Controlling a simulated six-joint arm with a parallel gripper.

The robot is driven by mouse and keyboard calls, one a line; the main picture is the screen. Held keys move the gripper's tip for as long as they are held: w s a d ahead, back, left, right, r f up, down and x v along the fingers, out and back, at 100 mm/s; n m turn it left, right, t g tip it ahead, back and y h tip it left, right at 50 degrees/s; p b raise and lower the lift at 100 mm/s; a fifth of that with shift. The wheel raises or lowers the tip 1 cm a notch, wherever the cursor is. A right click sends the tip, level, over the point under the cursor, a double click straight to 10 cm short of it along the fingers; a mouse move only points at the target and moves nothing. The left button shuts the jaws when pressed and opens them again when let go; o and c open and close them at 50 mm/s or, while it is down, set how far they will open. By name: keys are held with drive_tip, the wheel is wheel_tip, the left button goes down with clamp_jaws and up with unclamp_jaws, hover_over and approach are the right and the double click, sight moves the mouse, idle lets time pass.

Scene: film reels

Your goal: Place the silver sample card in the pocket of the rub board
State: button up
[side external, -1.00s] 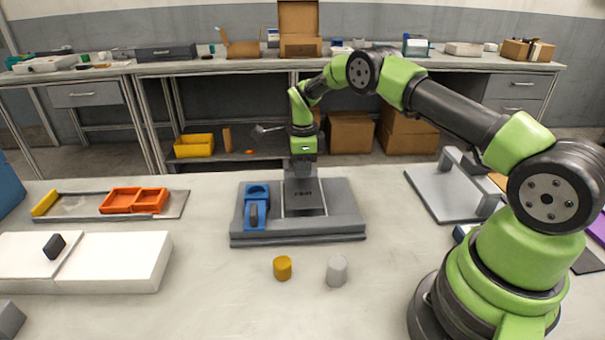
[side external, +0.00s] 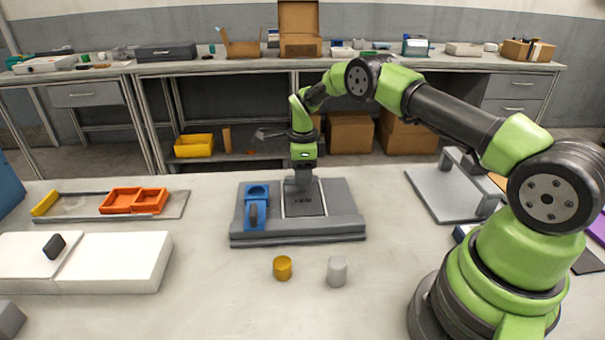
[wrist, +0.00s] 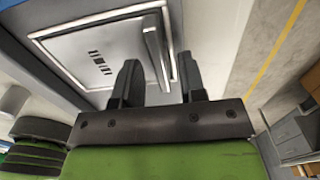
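The silver sample card (side external: 305,209) lies flat in the framed pocket of the grey rub board (side external: 345,234). The card also shows in the wrist view (wrist: 95,58), with dark print and a raised bar, inside the pocket's pale outline. My gripper (side external: 299,184) is low over the card's back part. In the wrist view my gripper's fingers (wrist: 158,65) stand apart on either side of the bar, with gaps visible. The far edge of the card is partly hidden behind the gripper.
A blue holder (side external: 256,190) with a dark piece sits on the board's left. A yellow cylinder (side external: 282,268) and a grey one (side external: 337,270) stand in front. Orange trays (side external: 133,200) and white blocks (side external: 110,262) lie left. A grey stand (side external: 445,195) is right.

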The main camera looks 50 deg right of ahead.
wheel_tip(320, 180, up, 12)
wheel_tip(320, 180, up, 9)
drive_tip(key=n+t, duration=0.1)
drive_tip(key=n, duration=0.4)
hover_over(300, 194)
drive_tip(key=s+a+r+n+t, duration=0.3)
drive_tip(key=s+a+r+n, duration=0.25)
drive_tip(key=s+r, duration=0.2)
drive_tip(key=s+a+n+t+y, duration=0.1)
drive_tip(key=s+a+n, duration=0.1)
drive_tip(key=s+n, duration=0.4)
drive_tip(key=s+a+n+t+y, duration=0.1)
drive_tip(key=s+n, duration=0.5)
drive_tip(key=s, duration=0.6)
drive_tip(key=shift+a+r+t, duration=0.15)
drive_tip(key=shift+a+t, duration=0.45)
drive_tip(key=shift+a, duration=0.5)
